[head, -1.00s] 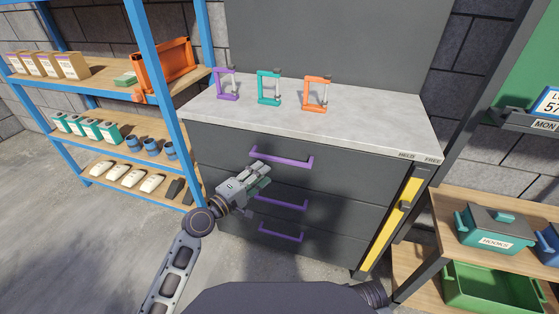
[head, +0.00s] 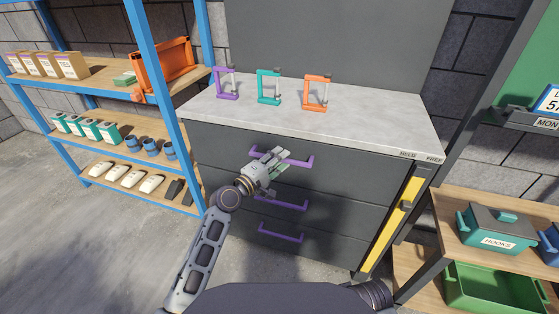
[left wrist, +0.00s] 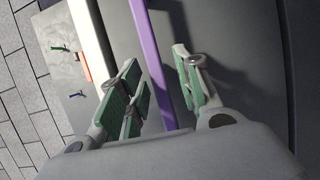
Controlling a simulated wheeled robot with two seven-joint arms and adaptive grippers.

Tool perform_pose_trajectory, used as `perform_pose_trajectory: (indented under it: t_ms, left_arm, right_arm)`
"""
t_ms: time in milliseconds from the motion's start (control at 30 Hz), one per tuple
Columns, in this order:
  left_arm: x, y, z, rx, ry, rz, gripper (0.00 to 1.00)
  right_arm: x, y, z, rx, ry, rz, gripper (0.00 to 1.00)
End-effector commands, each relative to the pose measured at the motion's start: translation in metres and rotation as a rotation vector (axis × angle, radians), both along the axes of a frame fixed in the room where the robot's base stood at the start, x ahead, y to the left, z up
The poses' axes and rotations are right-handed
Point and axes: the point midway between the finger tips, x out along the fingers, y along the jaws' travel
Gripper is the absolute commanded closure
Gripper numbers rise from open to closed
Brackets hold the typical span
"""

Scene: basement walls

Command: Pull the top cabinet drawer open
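The dark grey cabinet has a top drawer (head: 350,168) that is shut, its front flush with the drawers below. Its purple bar handle (head: 304,163) is partly covered by my left gripper (head: 283,160), which is at the handle's middle. In the left wrist view the purple handle (left wrist: 146,35) runs between the open green-padded fingers of my left gripper (left wrist: 160,62). Neither pad is clearly touching it. My right gripper is not in view.
Two lower drawers have purple handles (head: 280,203) (head: 281,234). Purple (head: 222,96), teal (head: 268,101) and orange clamps (head: 315,106) stand on the countertop (head: 370,122). A blue shelf rack (head: 150,75) stands left; a wooden shelf (head: 448,215) with bins stands right.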

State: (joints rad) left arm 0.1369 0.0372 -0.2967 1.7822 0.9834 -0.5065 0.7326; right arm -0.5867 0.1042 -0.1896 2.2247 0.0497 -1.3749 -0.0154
Motion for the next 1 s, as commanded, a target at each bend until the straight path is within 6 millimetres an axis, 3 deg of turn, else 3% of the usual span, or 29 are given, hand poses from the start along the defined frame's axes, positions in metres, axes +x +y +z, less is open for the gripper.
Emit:
perform_pose_trajectory:
  t_ms: [367,667,1000]
  left_arm:
    - [0.0025,-0.0024,-0.0003,0.001,0.001,0.0,0.66]
    - [0.0024,-0.0022,-0.0003,0.001,0.001,0.0,1.0]
    - [0.0023,-0.0021,-0.0006,0.0,0.001,0.0,1.0]
  right_arm:
    - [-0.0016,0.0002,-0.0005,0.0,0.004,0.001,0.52]
    - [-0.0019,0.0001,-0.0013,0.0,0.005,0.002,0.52]
    - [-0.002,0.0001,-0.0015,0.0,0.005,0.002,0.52]
